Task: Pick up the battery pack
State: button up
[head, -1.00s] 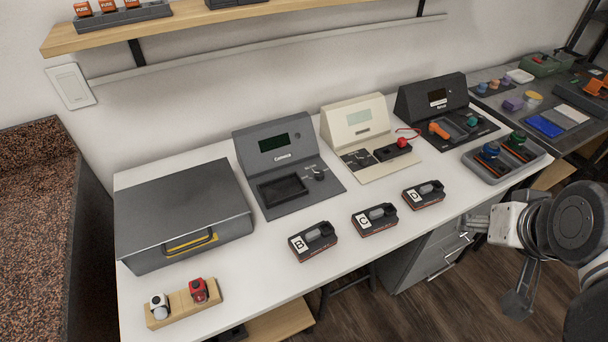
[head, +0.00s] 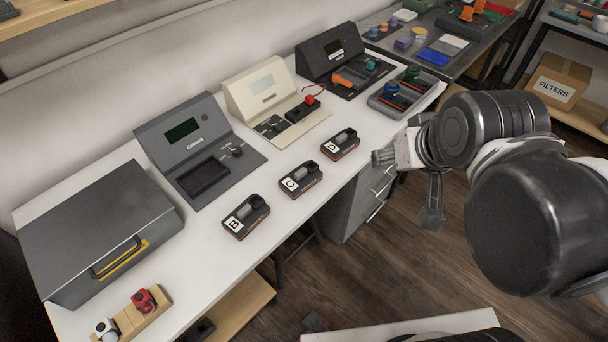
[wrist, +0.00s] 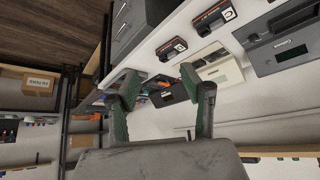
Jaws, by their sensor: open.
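Three dark block-shaped packs with white letter labels and grey tops stand in a row on the white bench: pack B (head: 245,217), pack C (head: 301,179) and pack D (head: 341,144). No label says which is the battery pack. My gripper (head: 404,190) is open and empty, off the bench's front edge, to the right of pack D and apart from it. In the wrist view my gripper (wrist: 160,76) shows its two green-lined fingers spread apart, with nothing between them. Two packs show beyond the fingers there, a nearer one (wrist: 172,49) and another (wrist: 212,18).
Behind the packs stand a grey console (head: 190,145), a cream console (head: 260,88) and a dark console (head: 330,50). A grey case (head: 95,225) and a wooden block (head: 130,318) are at left. A grey tray (head: 405,97) is at the bench's right end. Drawers (head: 350,205) stand below.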

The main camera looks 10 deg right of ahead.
jog(key=o, duration=1.5)
jog(key=shift+c, duration=0.2)
jog(key=shift+w, duration=0.1)
jog(key=n+g+y+p, duration=0.3)
jog(key=n, duration=0.4)
send_over(301, 172)
jog(key=s+d, duration=0.3)
jog(key=s, duration=0.1)
notch_tip(301, 172, down, 7)
jog(key=shift+g, duration=0.3)
jog(key=shift+d+b+x, duration=0.2)
jog(key=shift+b+x, duration=1.9)
jog(key=shift+x, duration=4.85)
